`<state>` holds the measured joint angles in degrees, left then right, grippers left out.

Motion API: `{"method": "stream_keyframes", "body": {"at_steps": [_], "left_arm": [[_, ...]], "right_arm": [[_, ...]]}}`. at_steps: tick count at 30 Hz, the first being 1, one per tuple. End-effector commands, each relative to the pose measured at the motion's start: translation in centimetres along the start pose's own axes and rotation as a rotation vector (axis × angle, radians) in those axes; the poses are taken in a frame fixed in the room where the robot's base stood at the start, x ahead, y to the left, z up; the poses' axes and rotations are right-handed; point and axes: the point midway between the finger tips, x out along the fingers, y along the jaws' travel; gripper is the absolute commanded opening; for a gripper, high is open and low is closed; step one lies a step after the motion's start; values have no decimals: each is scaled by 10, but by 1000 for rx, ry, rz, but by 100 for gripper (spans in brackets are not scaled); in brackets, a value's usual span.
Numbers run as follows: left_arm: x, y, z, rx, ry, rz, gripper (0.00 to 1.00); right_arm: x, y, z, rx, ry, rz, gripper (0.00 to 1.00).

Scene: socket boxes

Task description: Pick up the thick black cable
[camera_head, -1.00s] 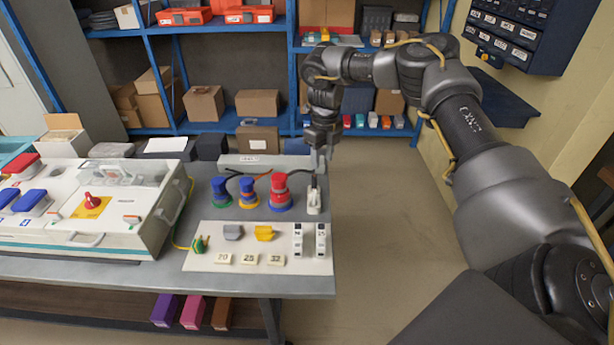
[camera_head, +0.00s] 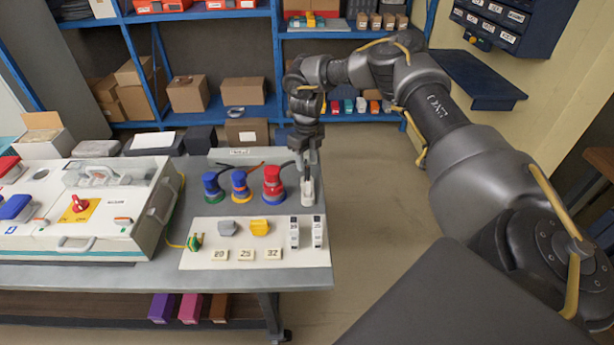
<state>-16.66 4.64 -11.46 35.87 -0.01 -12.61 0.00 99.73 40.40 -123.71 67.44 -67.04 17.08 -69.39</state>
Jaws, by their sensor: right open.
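A black cable (camera_head: 284,164) arcs over the table behind the red and blue plug, towards a white upright piece (camera_head: 307,192) at the table's right edge. My right gripper (camera_head: 304,172) points down at the cable's right end, just above and behind the white piece. It is open. Its fingertips are small and partly merge with the dark cable, so I cannot tell whether they touch it. Where the cable's ends join is hidden. My left gripper is out of view.
Several coloured plugs (camera_head: 273,186) stand just left of the gripper. A white board (camera_head: 195,258) with small connectors lies in front. A white socket box (camera_head: 127,222) fills the table's left. Blue shelves (camera_head: 204,112) with boxes stand behind. The floor to the right is clear.

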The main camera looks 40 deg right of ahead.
Motion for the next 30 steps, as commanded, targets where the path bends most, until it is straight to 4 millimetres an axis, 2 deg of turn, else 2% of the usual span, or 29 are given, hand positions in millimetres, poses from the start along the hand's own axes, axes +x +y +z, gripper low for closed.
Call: {"method": "stream_keyframes", "body": {"at_steps": [5,9,18,27,30], "left_arm": [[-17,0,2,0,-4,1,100],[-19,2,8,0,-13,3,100],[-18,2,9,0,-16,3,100],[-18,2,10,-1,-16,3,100],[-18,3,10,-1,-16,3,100]], "right_arm": [[24,-2,0,0,6,-2,41],[42,-2,0,0,3,-1,41],[47,-2,1,0,2,-1,41],[47,-2,1,0,2,-1,2],[47,-2,1,0,1,-1,0]]}}
